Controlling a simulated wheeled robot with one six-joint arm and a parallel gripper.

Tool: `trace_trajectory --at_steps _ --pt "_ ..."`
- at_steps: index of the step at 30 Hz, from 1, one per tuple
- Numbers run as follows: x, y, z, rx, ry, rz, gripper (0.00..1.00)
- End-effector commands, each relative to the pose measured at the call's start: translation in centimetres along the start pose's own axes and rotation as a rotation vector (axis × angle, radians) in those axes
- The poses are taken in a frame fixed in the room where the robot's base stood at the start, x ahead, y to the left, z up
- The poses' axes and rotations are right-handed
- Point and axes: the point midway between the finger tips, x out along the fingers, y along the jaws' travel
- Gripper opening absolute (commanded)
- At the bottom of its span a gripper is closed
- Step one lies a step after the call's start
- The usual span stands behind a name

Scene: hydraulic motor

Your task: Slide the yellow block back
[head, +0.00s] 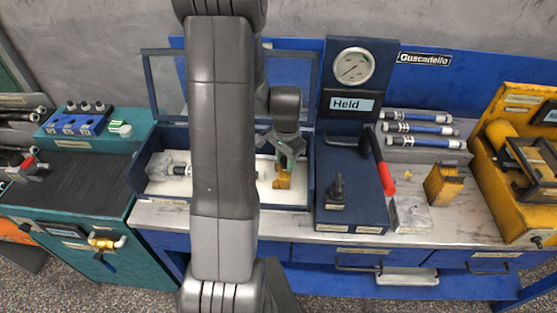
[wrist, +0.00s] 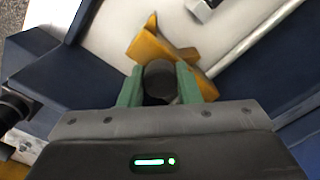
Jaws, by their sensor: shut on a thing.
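The yellow block (head: 282,179) is inside the open dark-blue box, low over its white floor, near the right end. My gripper (head: 284,158) is directly above it, pointing down. In the wrist view the green fingers of my gripper (wrist: 159,88) are shut on a dark round piece (wrist: 160,80), which sits against the yellow block (wrist: 152,48) and looks like its knob. I cannot tell whether the block touches the floor. The fingers and the dark piece hide part of the block.
The dark-blue box (head: 134,178) has an open glazed lid behind. My arm hides its middle. A pale metal part (head: 160,166) lies at its left. To the right stand a gauge panel (head: 352,68) reading "Held", a red-handled lever (head: 383,160) and another yellow block (head: 443,184).

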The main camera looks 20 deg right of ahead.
Motion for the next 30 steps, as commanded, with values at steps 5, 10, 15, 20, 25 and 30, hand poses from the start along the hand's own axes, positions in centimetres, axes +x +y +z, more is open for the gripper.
trace_trajectory --at_steps 5,10,15,20,25,30 --pt "0.0 0.0 0.0 0.000 0.001 -0.001 0.00" --pt "0.0 0.0 0.0 0.000 0.001 0.000 0.52" --pt "0.0 0.0 0.0 0.000 0.001 0.000 0.52" --pt "-0.3 -0.1 0.0 0.000 0.001 -0.001 0.52" --pt "-2.2 -0.1 -0.1 0.000 0.004 -0.004 0.52" --pt "-5.7 -0.1 -0.1 0.000 0.006 -0.005 0.52"
